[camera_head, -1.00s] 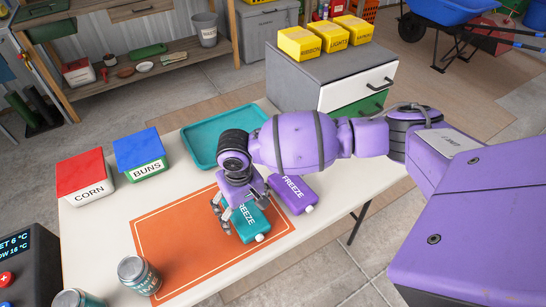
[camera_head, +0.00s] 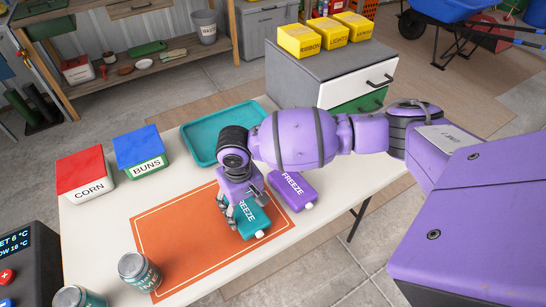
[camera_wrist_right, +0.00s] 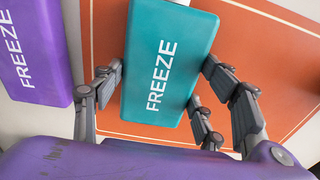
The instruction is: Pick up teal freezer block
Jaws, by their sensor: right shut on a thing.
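The teal freezer block (camera_head: 250,219), marked FREEZE, lies on the orange mat (camera_head: 170,250) on the table. It also fills the middle of the right wrist view (camera_wrist_right: 168,65). My right gripper (camera_head: 240,208) reaches down over the block from above. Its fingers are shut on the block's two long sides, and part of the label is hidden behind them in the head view. I cannot tell any gap between block and mat. My left gripper is not in view.
A purple freezer block (camera_head: 292,188) lies close to the right of the teal one. An empty teal tray (camera_head: 204,160) is behind. Corn (camera_head: 84,178) and buns (camera_head: 140,153) boxes stand at left, cans (camera_head: 138,270) at front left. A drawer cabinet (camera_head: 325,75) stands beyond the table.

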